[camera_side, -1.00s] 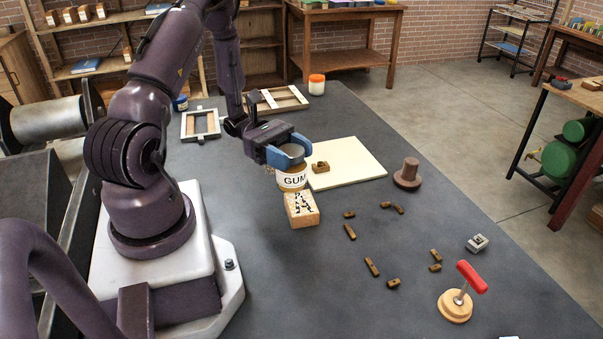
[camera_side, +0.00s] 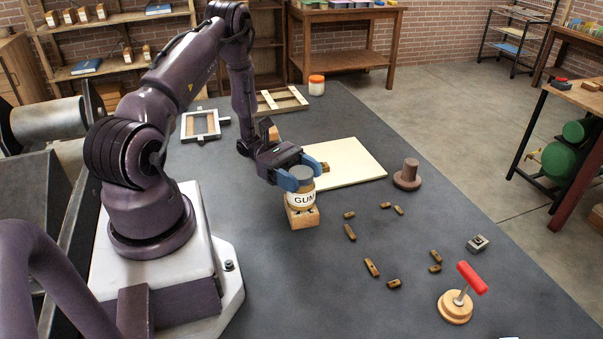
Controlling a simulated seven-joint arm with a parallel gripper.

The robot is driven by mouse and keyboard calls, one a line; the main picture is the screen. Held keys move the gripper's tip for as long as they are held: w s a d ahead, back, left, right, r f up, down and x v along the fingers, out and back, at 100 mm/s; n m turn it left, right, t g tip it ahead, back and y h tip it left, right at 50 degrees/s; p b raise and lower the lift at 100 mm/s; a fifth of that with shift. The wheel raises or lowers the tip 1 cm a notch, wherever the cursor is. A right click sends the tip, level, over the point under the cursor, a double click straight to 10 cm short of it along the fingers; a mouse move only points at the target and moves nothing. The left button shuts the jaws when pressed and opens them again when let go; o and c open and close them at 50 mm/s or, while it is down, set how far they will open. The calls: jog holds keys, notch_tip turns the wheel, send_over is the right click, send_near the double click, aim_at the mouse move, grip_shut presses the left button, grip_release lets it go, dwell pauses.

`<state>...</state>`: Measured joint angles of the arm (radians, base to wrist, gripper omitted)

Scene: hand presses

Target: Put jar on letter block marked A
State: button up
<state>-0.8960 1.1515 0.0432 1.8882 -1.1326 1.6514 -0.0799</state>
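The jar (camera_side: 302,192) is a small glass-like pot with a grey lid and a white label reading "GUM". It stands upright over the letter block (camera_side: 303,219), a light wooden cube. The jar hides most of the block's top face and its letter. The jar's base appears to meet the top of the block, but I cannot tell for certain whether it touches. My gripper (camera_side: 299,172), with blue fingers, comes in from the upper left. Its fingers are on either side of the jar's upper part and appear shut on it.
Behind the block lies a cream board (camera_side: 347,163) with a small brown piece partly hidden by my gripper. Right are a brown hat-shaped piece (camera_side: 407,175), several small brown pieces, a grey metal block (camera_side: 477,243) and a red-handled stamp (camera_side: 458,300).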

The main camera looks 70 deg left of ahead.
jog(key=shift+o, duration=1.1)
jog(key=shift+r, duration=0.2)
jog(key=v, duration=1.1)
jog(key=w+d+r+m+g+y, duration=0.2)
jog(key=d+r+m+g+y, duration=0.3)
jog(key=r, duration=0.3)
jog(key=w+d+r+m+g+y, duration=0.2)
jog(key=d+r+m+g, duration=0.2)
jog(key=d+r+m, duration=0.35)
jog(key=s+d+r+m+t+y, duration=0.6)
jog(key=s+d+r+m+y, duration=0.1)
jog(key=d+r+m+y, duration=0.2)
jog(key=shift+s+d+r+m, duration=0.3)
jog(key=shift+r+m, duration=0.2)
jog(key=shift+m, duration=0.45)
